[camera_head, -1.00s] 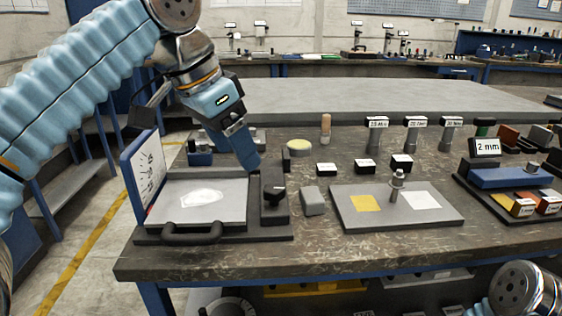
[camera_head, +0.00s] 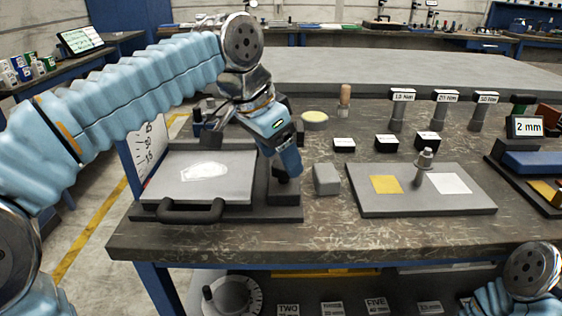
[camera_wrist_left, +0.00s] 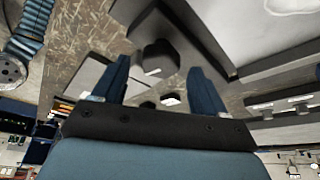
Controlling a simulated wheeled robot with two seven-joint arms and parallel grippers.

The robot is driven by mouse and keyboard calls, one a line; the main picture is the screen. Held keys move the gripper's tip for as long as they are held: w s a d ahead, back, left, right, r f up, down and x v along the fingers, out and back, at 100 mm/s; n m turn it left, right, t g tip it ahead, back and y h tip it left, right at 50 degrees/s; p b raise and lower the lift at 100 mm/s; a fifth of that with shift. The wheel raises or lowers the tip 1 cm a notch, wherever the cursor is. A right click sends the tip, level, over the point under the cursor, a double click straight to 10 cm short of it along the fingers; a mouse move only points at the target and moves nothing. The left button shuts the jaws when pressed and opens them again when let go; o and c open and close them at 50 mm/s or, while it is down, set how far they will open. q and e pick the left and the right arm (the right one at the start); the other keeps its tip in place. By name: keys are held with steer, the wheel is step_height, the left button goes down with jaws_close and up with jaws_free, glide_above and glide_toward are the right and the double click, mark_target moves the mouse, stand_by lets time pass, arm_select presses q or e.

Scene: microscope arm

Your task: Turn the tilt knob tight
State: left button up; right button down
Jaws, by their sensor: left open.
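A dark knob (camera_wrist_left: 158,60) shows in the left wrist view, with a pale mark on its face. It sits on a dark block (camera_head: 283,200) at the right side of the fixture. My left gripper (camera_head: 289,172) is over that block and hides the knob in the head view. In the left wrist view my left gripper (camera_wrist_left: 160,72) is open, and the knob appears between its two blue fingers. Contact cannot be told. Only part of my right arm shows at the lower right; its gripper is out of view.
The fixture's grey plate (camera_head: 205,180) has a black handle (camera_head: 192,211) in front and a marked upright board (camera_head: 148,147) at left. A grey block (camera_head: 326,180) stands close right of the gripper. A grey board (camera_head: 425,200) with a metal post (camera_head: 424,165) lies farther right.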

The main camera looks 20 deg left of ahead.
arm_select(q)
steer(key=shift+w+d+f, duration=0.15)
steer(key=shift+w+f, duration=0.05)
steer(key=shift+f, duration=0.45)
steer(key=c, duration=1.1)
steer(key=shift+o, duration=0.2)
